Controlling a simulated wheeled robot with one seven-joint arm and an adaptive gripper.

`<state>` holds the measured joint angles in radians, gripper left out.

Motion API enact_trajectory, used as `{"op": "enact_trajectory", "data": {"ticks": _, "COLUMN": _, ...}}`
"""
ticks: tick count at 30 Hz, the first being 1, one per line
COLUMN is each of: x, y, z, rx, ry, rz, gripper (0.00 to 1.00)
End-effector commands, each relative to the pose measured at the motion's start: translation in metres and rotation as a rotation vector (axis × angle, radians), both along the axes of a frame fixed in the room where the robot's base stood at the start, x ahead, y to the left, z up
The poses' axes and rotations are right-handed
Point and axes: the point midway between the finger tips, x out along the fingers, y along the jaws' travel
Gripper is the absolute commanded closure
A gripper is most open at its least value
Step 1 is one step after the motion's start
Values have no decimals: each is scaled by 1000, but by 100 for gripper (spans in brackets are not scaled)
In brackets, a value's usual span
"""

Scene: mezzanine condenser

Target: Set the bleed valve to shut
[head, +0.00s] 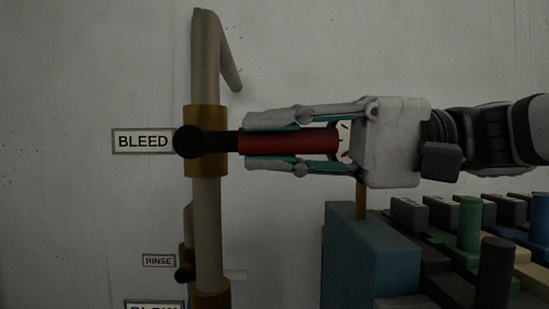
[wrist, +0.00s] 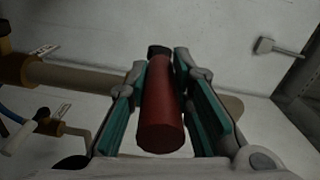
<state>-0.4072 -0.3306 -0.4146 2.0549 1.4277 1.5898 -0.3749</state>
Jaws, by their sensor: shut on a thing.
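The bleed valve has a red lever handle (head: 290,141) on a black stem, joined to a brass body (head: 205,112) on an upright tan pipe (head: 207,215). The label BLEED (head: 143,141) is on the wall to its left. The lever points right, level and crosswise to the pipe. My gripper (head: 272,142) is shut on the red handle, one finger above and one below it in the head view. In the wrist view the red handle (wrist: 162,112) lies between the teal finger pads.
Below on the same pipe is a smaller valve beside a RINSE label (head: 159,261). A partly cut-off label (head: 154,304) is under it. A blue block (head: 370,255) and several coloured blocks and cylinders stand at lower right, below my gripper. The wall above is clear.

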Motion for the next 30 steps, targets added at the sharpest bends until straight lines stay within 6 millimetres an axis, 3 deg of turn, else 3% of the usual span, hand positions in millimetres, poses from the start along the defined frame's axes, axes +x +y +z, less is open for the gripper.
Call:
{"op": "enact_trajectory", "data": {"ticks": 17, "x": -1, "y": 0, "z": -2, "rx": 21, "ry": 2, "rz": 2, "gripper": 100}}
{"op": "enact_trajectory", "data": {"ticks": 18, "x": 0, "y": 0, "z": -2, "rx": 21, "ry": 2, "rz": 2, "gripper": 73}}
{"op": "enact_trajectory", "data": {"ticks": 20, "x": 0, "y": 0, "z": -2, "rx": 21, "ry": 2, "rz": 2, "gripper": 59}}
{"op": "enact_trajectory", "data": {"ticks": 30, "x": 0, "y": 0, "z": -1, "rx": 22, "ry": 1, "rz": 1, "gripper": 59}}
